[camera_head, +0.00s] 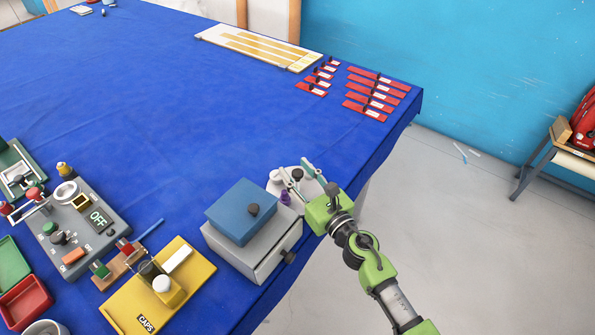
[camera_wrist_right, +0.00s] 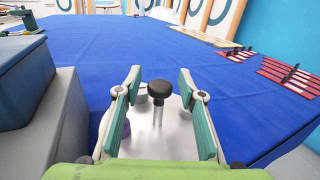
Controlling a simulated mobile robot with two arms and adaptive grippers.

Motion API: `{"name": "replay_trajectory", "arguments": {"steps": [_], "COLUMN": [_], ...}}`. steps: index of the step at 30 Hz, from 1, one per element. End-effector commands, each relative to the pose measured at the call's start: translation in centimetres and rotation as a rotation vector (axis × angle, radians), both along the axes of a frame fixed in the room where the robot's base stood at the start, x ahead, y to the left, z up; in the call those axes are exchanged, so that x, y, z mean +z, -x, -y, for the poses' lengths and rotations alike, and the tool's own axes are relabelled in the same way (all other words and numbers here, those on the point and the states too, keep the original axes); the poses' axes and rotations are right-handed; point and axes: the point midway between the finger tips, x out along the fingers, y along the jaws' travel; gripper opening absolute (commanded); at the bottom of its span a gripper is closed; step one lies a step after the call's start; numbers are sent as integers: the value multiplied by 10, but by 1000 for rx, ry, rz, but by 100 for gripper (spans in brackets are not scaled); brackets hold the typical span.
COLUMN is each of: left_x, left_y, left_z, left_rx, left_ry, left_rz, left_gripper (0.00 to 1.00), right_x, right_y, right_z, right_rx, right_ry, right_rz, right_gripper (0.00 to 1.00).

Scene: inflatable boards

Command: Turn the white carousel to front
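The white carousel (camera_head: 274,187) stands at the right edge of the blue table, partly hidden by my right gripper (camera_head: 297,170). In the right wrist view its white round top (camera_wrist_right: 165,142) shows below and between the fingers. A black knob on a metal post (camera_wrist_right: 159,90) rises from it, between the two green-padded fingers. My right gripper (camera_wrist_right: 159,82) is open, with a visible gap to the knob on both sides. A purple item (camera_head: 285,197) is at the carousel's side, largely hidden in the wrist view. My left gripper is not in view.
A grey drawer box (camera_head: 262,252) with a blue lid (camera_head: 240,211) stands close beside the carousel. A yellow CAPS tray (camera_head: 198,268) and a grey OFF device (camera_head: 98,243) are at the left. Red labelled strips (camera_head: 376,93) lie at the far corner. The table's middle is clear.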

Motion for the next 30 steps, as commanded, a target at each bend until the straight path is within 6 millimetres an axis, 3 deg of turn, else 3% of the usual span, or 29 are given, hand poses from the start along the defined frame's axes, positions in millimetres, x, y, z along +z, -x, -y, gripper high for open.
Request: {"name": "replay_trajectory", "arguments": {"steps": [6,10,11,20,30], "left_x": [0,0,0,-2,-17], "left_y": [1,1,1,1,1], "left_z": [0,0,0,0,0], "left_rx": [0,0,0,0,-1], "left_ry": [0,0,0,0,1], "left_rz": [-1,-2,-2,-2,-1], "left_gripper": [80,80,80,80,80], "right_x": [0,0,0,0,-2], "right_y": [0,0,0,0,-1], "right_z": [0,0,0,1,3], "right_rx": [0,0,0,12,108], "right_ry": [0,0,0,3,4], "right_rz": [0,0,0,2,3], "right_gripper": [36,3,0,0,0]}}
